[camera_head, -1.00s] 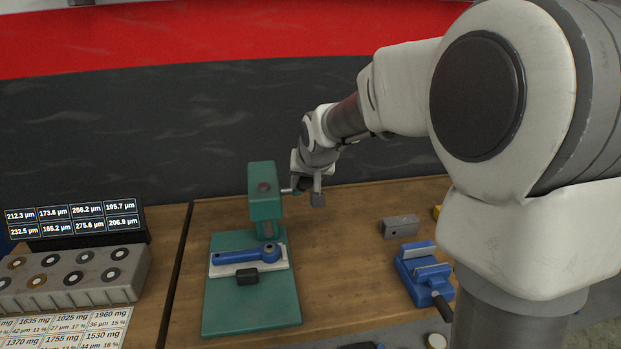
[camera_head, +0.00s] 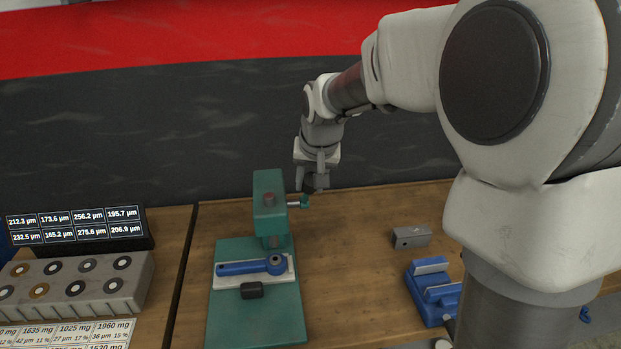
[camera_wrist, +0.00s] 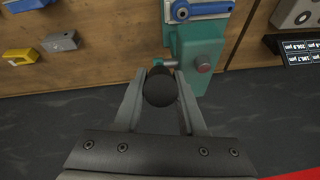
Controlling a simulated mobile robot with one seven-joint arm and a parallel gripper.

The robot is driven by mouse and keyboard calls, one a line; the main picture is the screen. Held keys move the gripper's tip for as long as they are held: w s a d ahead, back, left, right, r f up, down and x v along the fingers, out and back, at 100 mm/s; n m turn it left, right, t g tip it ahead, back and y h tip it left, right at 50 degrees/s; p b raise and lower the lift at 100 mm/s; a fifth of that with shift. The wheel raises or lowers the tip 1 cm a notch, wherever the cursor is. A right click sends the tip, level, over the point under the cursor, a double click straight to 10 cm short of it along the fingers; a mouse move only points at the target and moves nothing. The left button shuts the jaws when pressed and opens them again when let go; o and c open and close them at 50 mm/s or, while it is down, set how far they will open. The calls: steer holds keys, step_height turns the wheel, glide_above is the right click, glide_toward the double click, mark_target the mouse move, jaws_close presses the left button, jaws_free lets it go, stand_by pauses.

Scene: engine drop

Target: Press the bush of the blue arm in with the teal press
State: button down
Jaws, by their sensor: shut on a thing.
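The teal press (camera_head: 270,190) stands on the table on its teal base plate (camera_head: 256,322); its upper part also shows in the wrist view (camera_wrist: 197,50). The blue arm (camera_head: 240,268) lies on a light plate on the press base, its round bush end (camera_head: 276,263) just below the press head. The bush itself is too small to judge. My gripper (camera_head: 312,184) is at the right side of the press head, beside the lever shaft (camera_head: 293,204). In the wrist view my gripper's fingers are shut on the dark round lever knob (camera_wrist: 160,86).
A grey block (camera_head: 411,236) and a blue vise (camera_head: 434,290) stand to the right. A grey rack (camera_head: 75,285) of rings and a dark display (camera_head: 80,230) stand at the left. The table between press and vise is clear.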

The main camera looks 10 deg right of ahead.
steer(key=shift+w+r, duration=0.1)
steer(key=c, duration=0.5)
jaws_free()
steer(key=a+b+v, duration=0.1)
steer(key=v, duration=1.6)
steer(key=shift+d+r, duration=0.2)
steer(key=shift+d, duration=0.25)
steer(key=s+d+f+n+b, duration=0.1)
steer(key=s+d+f, duration=0.1)
steer(key=s+f, duration=0.5)
steer(key=s+d+f+n+b, duration=0.1)
steer(key=s+d+f+b, duration=0.1)
steer(key=s+f, duration=0.6)
steer(key=s, duration=0.5)
steer(key=shift+s+d+f+t+h, duration=0.2)
steer(key=shift+s+t+h, duration=0.1)
steer(key=shift+s+t, duration=0.1)
